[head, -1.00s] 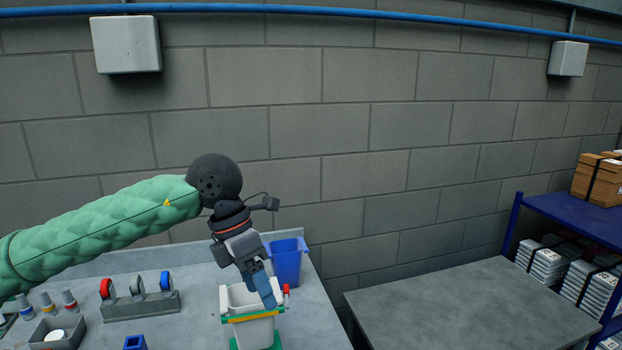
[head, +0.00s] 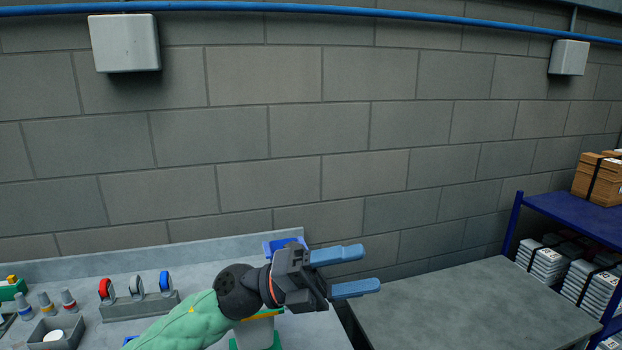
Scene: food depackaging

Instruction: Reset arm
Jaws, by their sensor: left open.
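My left gripper (head: 350,272) is open and empty, with two blue fingers spread apart and pointing right. It is in the head view, over the right edge of the grey bench (head: 205,262). My green-sleeved left arm comes up from the bottom of the view. The arm and gripper hide most of a blue bin (head: 283,244) and of a pale container with a yellow and green rim (head: 258,333). My right gripper is not in view.
A grey rack (head: 140,305) with red, grey and blue handled items stands on the bench. A grey box (head: 56,332) and several small bottles are at the left. A bare grey table (head: 480,310) is at the right, beside a blue shelf (head: 575,215) with boxes.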

